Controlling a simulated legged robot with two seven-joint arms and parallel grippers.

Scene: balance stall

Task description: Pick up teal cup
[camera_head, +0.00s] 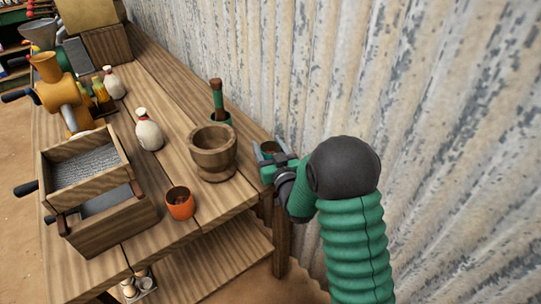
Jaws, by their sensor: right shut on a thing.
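The teal cup (270,147) is at the right end of the wooden table, close to the corrugated wall. I cannot tell whether the cup touches the tabletop. My left gripper is not in view.
An orange cup (180,204), white bottles (149,133), a wooden box (85,172) and an orange grinder (57,92) stand farther left. The corrugated wall (330,70) is close behind.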

